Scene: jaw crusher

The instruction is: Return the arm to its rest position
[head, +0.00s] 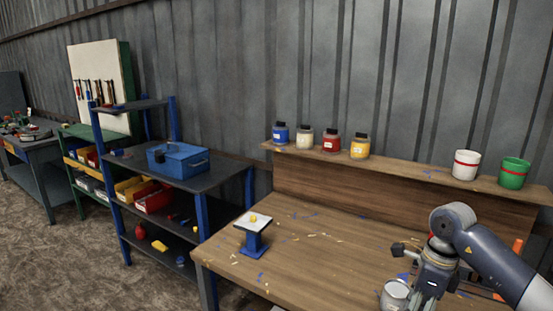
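My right arm (500,262) comes in from the right edge and reaches over the wooden workbench (310,235). My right gripper (428,297) points down at the bottom of the head view. Its fingertips are not clearly visible, so I cannot tell whether it is open or shut. A pale metal can (395,293) stands close to its left; I cannot tell whether they touch. My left gripper is not in view.
A blue stand with a white top (254,222) is on the bench's left part. Paint jars (331,142), a white pot (466,165) and a green pot (514,173) line the raised shelf. Orange pieces (517,246) are behind my arm. Blue shelving (200,215) stands left.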

